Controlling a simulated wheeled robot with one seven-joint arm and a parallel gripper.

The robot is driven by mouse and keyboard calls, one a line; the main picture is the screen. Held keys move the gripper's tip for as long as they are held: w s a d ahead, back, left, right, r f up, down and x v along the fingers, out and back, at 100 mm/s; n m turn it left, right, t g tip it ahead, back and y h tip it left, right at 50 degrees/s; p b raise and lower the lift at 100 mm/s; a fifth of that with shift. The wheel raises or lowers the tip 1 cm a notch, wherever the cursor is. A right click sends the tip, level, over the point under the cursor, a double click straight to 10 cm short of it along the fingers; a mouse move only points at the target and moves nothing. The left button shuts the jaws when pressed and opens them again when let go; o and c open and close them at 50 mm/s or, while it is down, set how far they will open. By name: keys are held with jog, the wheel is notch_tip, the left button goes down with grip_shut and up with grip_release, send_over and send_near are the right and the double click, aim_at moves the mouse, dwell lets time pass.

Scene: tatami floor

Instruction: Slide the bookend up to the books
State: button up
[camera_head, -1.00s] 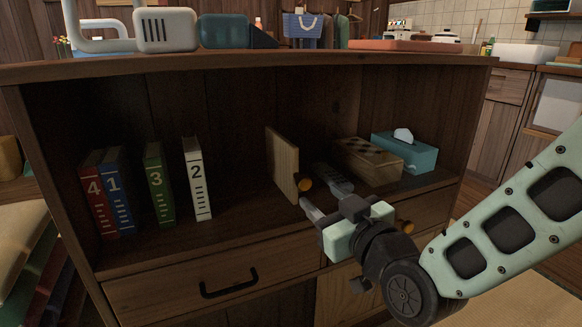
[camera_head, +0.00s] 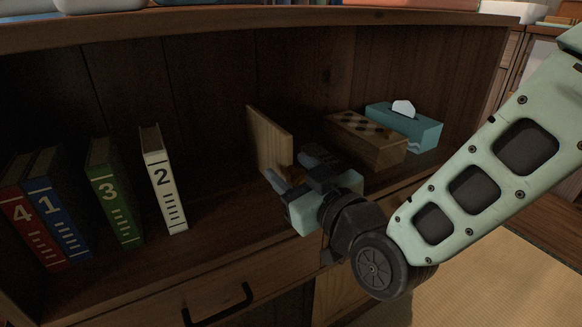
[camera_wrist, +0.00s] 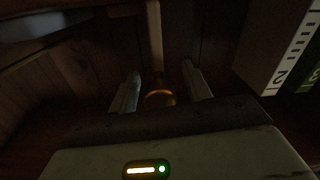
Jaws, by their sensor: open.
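The bookend (camera_head: 266,140), an upright pale wooden panel, stands on the shelf right of the books, with bare shelf between. In the wrist view its panel (camera_wrist: 154,35) shows edge-on, with a round amber knob (camera_wrist: 160,98) at its near side. My gripper (camera_head: 290,168) is open at the bookend's near edge. In the wrist view the fingers of my gripper (camera_wrist: 162,76) stand either side of the knob, with gaps visible. The books are red 4 (camera_head: 32,228), blue 1 (camera_head: 58,215), green 3 (camera_head: 115,195) and white 2 (camera_head: 163,185); book 2 is nearest the bookend.
A checkered wooden box (camera_head: 365,145) and a teal tissue box (camera_head: 410,128) stand on the shelf right of my gripper. The cabinet's top board (camera_head: 230,20) overhangs the shelf. A drawer with a black handle (camera_head: 218,305) is below.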

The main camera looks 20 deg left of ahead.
aim_at(125, 208)
grip_shut()
jog(key=s+a, duration=0.5)
jog(key=s, duration=0.1)
jog(key=s+a, duration=0.5)
jog(key=s, duration=0.1)
jog(key=s+a, duration=0.6)
jog(key=s, duration=0.1)
jog(key=shift+s+a, duration=0.1)
grip_release()
